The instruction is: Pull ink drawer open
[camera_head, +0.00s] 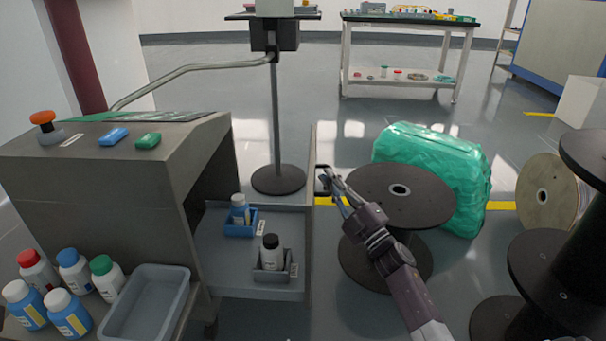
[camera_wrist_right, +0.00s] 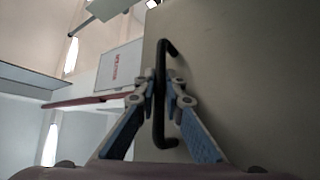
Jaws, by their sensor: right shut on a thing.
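The ink drawer (camera_head: 270,291) is pulled out to the right from the grey machine cabinet (camera_head: 100,190). The drawer's upright front panel (camera_head: 310,220) carries a black handle (camera_wrist_right: 161,95). My right gripper (camera_head: 328,179) is at the panel's outer side. In the right wrist view its fingers (camera_wrist_right: 162,96) are shut on the handle, one on each side. My left gripper is not in view.
A black-flanged spool (camera_head: 385,195) stands close beside my right gripper, with a green wrapped bundle (camera_head: 440,170) behind it. More spools (camera_head: 545,270) stand at the right. A grey bin (camera_head: 145,305) and several ink bottles (camera_head: 70,270) sit at the lower left.

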